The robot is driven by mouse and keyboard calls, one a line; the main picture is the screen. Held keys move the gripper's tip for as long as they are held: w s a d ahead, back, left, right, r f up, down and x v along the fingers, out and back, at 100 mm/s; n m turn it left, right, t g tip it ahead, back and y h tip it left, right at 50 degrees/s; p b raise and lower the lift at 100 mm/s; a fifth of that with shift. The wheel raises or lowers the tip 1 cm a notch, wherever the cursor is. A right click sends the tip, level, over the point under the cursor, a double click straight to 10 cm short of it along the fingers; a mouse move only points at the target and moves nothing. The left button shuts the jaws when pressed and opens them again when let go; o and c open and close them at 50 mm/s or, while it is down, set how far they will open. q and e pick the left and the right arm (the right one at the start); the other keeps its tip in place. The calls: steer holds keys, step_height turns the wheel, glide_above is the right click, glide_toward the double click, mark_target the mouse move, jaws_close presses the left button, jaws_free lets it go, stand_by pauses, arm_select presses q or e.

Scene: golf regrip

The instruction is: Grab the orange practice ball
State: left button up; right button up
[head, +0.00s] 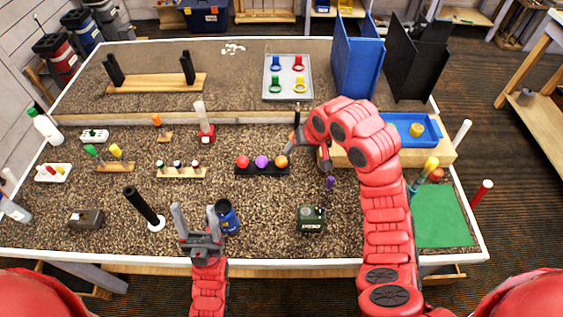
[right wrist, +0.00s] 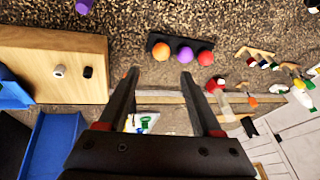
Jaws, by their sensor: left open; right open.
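The orange practice ball (head: 281,161) sits at the right end of a short black rack (head: 262,171), with a purple ball (head: 261,162) in the middle and a red ball (head: 242,162) at the left end. In the right wrist view the orange ball (right wrist: 161,51) shows just past and between the fingertips, apart from them. My right gripper (right wrist: 159,75) is open and empty; in the head view it is right of the rack, partly hidden by its own arm. My left gripper (head: 195,212) is open and empty near the table's front, left of a blue cylinder.
A blue cylinder (head: 227,217) and a dark green box (head: 311,219) stand near the front. A black post (head: 141,205) stands left of my left gripper. A wooden block (right wrist: 55,65) lies beside the right gripper. A blue tray (head: 427,138) sits further right. Gravel around the rack's front is clear.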

steer(key=b, duration=0.6)
glide_toward(283, 161)
steer(key=x, duration=0.2)
steer(key=s+x, duration=0.1)
steer(key=x, duration=0.2)
steer(key=shift+d+f, duration=0.15)
steer(key=shift+w+f, duration=0.1)
steer(key=shift+f, duration=0.05)
steer(key=shift+w+f+p, duration=0.2)
steer(key=shift+w+p, duration=0.05)
steer(key=shift+p, duration=0.25)
steer(key=f, duration=0.1)
steer(key=w+a+f+p, duration=0.1)
steer(key=w+f+p, duration=0.1)
steer(key=shift+a, duration=0.35)
steer(key=shift+w+f, duration=0.1)
steer(key=shift+f, duration=0.35)
jaws_close()
